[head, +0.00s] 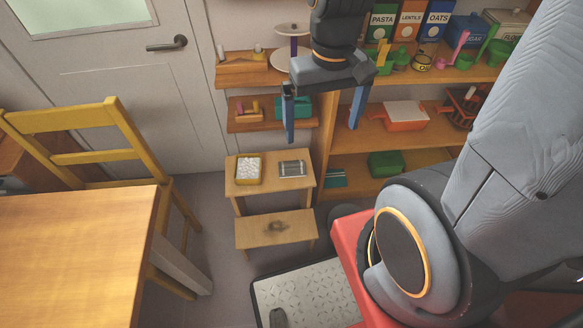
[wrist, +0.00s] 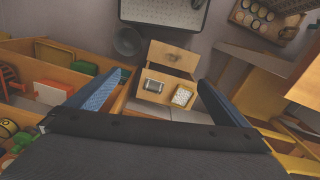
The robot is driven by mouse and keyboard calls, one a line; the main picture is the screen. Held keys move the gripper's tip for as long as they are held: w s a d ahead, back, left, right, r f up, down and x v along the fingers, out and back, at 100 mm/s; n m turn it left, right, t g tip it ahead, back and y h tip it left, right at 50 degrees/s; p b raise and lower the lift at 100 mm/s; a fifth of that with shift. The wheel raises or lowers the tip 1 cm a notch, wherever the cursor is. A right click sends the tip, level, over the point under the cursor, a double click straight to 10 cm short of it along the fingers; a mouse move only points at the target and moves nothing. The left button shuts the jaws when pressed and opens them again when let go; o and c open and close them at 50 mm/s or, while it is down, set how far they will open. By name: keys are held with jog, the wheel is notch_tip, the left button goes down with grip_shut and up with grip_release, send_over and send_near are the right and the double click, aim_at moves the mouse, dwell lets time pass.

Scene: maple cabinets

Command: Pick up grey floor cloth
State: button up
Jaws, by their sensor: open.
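A small grey rectangular item with a pale rim (head: 292,168) lies on the upper step of a wooden step stool (head: 270,188); it may be the grey floor cloth, but it is too small to be sure. It also shows in the wrist view (wrist: 153,86), between my fingers in the picture. My gripper (head: 321,134) is open and empty, fingers pointing down, well above the stool. In the wrist view the two blue-grey fingers (wrist: 162,80) stand wide apart on either side of the stool.
A yellow-edged tray with white speckled contents (head: 249,171) sits left of the grey item. Wooden shelves (head: 400,145) with boxes and pots stand right and behind. A table (head: 75,250) and yellow chair (head: 75,157) stand left. A ridged metal plate (head: 310,295) lies in front.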

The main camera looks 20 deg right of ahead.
jog(key=shift+w+f, duration=0.15)
jog(key=c, duration=0.5)
jog(key=w+f+m+b, duration=0.2)
jog(key=w+f+m, duration=0.1)
jog(key=w+f, duration=0.1)
jog(key=w+f+m+b, duration=0.3)
jog(key=w+f+m, duration=0.1)
jog(key=w+f, duration=0.1)
jog(key=w+f+m+b, duration=0.2)
jog(key=w+f+m, duration=0.1)
jog(key=f, duration=0.4)
jog(key=shift+w+d+b, duration=0.1)
jog(key=shift+w+b, duration=0.3)
jog(key=shift+w, duration=0.3)
jog(key=m+b, duration=0.6)
jog(key=m, duration=0.4)
send_over(292, 163)
jog(key=f, duration=1.8)
jog(key=shift+w+d+f, duration=0.1)
jog(key=shift+w+f, duration=0.2)
jog(key=shift+w, duration=0.05)
jog(key=shift+s+f+b, duration=0.2)
jog(key=shift+f, duration=1.7)
jog(key=shift+s+f+b, duration=0.2)
jog(key=shift+f, duration=1.65)
